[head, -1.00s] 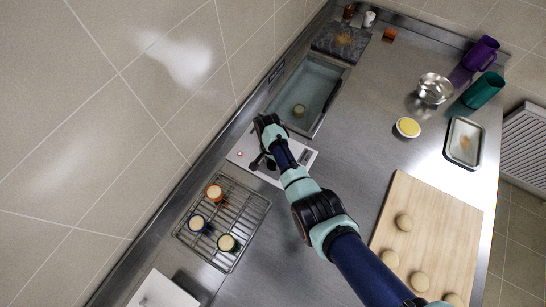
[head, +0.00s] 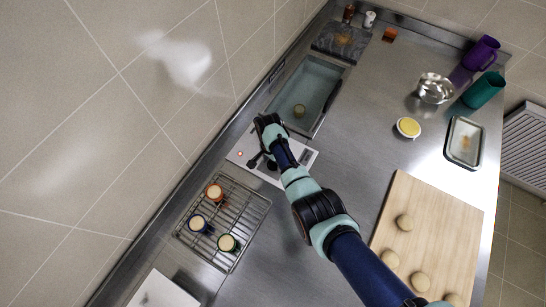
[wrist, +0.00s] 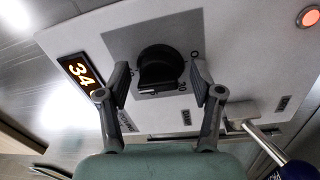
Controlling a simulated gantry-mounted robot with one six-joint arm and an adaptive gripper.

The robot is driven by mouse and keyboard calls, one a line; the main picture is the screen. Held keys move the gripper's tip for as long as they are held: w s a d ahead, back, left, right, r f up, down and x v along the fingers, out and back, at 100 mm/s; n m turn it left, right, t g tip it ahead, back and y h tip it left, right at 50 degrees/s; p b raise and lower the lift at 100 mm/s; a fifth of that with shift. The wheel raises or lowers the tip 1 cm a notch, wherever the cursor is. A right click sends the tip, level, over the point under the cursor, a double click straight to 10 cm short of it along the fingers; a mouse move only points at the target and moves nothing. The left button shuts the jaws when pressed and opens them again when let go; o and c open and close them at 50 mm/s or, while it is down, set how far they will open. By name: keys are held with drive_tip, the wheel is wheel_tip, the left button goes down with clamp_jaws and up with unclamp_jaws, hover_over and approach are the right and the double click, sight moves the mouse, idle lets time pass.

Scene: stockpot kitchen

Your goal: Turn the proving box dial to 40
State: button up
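The proving box dial (wrist: 158,68) is a black round knob on a dark square of a white panel (wrist: 240,40). An amber display (wrist: 80,72) on the panel reads 34. My gripper (wrist: 162,84) is open, with one finger on each side of the dial and gaps between the fingers and the knob. In the head view, my gripper (head: 262,162) is over the white panel (head: 303,154) and hides the dial.
A wire rack (head: 240,199) with several small cups stands close by the panel. A lit indicator (wrist: 309,17) sits at the panel's corner. A wooden board (head: 440,215) with dough rounds lies at the right. The steel counter (head: 365,110) between is mostly clear.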

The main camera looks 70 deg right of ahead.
wheel_tip(320, 180, up, 12)
drive_tip(key=shift+w+d, duration=0.15)
drive_tip(key=shift+w, duration=0.25)
idle(0.7)
